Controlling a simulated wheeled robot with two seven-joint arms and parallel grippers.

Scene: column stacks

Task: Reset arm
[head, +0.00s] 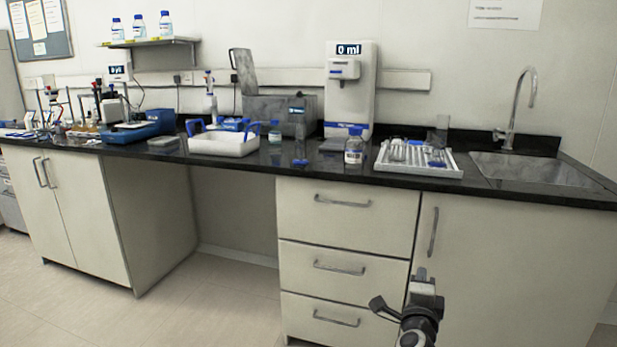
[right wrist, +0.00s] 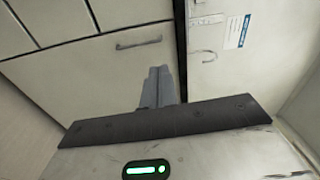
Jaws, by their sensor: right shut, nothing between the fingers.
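My right gripper (head: 422,274) is in the lower right of the head view, in front of the cabinet below the counter and lower than the worktop. In the right wrist view its two grey fingers (right wrist: 158,86) are together, shut with nothing between them. Behind the fingers in that view are cream cabinet fronts with handles. My left gripper is not in the head view.
The black counter (head: 270,172) bears a white tray with blue handles (head: 222,143), a bottle (head: 354,147), a white dispenser (head: 350,90), a drying rack (head: 420,160) and a sink (head: 535,169). Cream drawers (head: 345,222) stand below. The floor (head: 200,310) at the left is clear.

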